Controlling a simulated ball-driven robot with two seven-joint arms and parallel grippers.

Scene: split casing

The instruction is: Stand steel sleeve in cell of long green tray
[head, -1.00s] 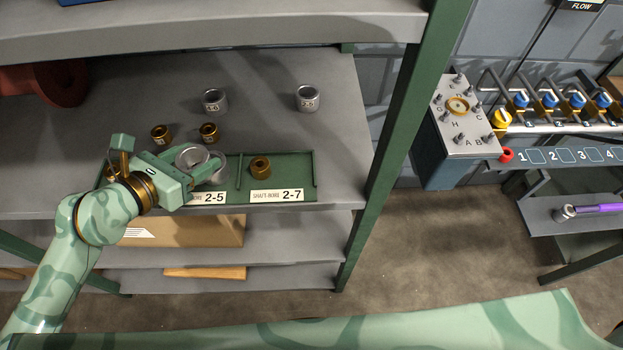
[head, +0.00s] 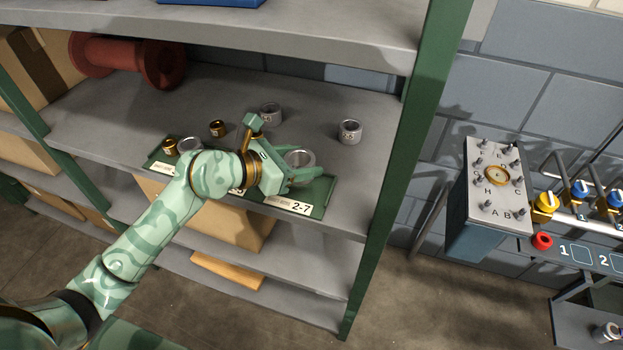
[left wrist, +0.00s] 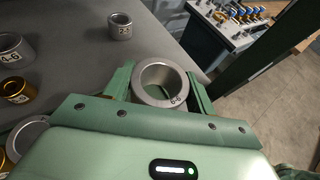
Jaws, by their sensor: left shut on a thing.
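My left gripper (head: 294,176) is shut on a steel sleeve (head: 299,158), a wide grey ring with its bore facing up. In the left wrist view the sleeve (left wrist: 160,82) sits between both fingers (left wrist: 161,88) and shows a mark like 6-6. The long green tray (head: 325,196) lies along the shelf's front edge, and the sleeve appears over its right part. I cannot tell how high it is. The tray's label 2-7 (head: 288,205) shows; my arm hides the tray's middle. A brass ring (head: 170,146) and another steel ring (head: 190,145) are at its left end. My right gripper is not in view.
Two steel sleeves (head: 271,113) (head: 349,131) and a brass ring (head: 217,128) stand on the shelf behind the tray. A green post (head: 402,160) rises at the right. An upper shelf (head: 300,38) overhangs the back. A red spool (head: 128,60) lies at the back left.

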